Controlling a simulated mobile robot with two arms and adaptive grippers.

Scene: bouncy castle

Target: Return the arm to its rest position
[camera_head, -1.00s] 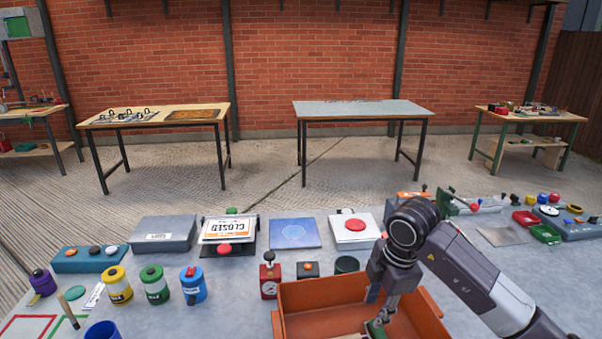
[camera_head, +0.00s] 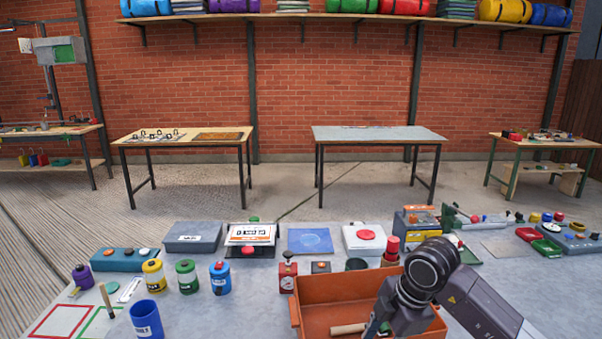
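My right arm comes in from the lower right of the head view. Its gripper (camera_head: 377,328) hangs over the right part of an orange tray (camera_head: 312,290), pointing down. The fingers are mostly hidden by the wrist and the picture's lower edge, so I cannot tell if they are open or shut. A wooden-handled thing (camera_head: 348,328) lies in the tray beside the gripper. My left gripper is not in view.
The grey worktop holds several colored canisters (camera_head: 187,276), a blue cup (camera_head: 146,319), a sign reading CLOSED (camera_head: 251,234), a red button box (camera_head: 365,238) and a red-topped post (camera_head: 391,250). Tables (camera_head: 380,134) stand behind, with open floor between.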

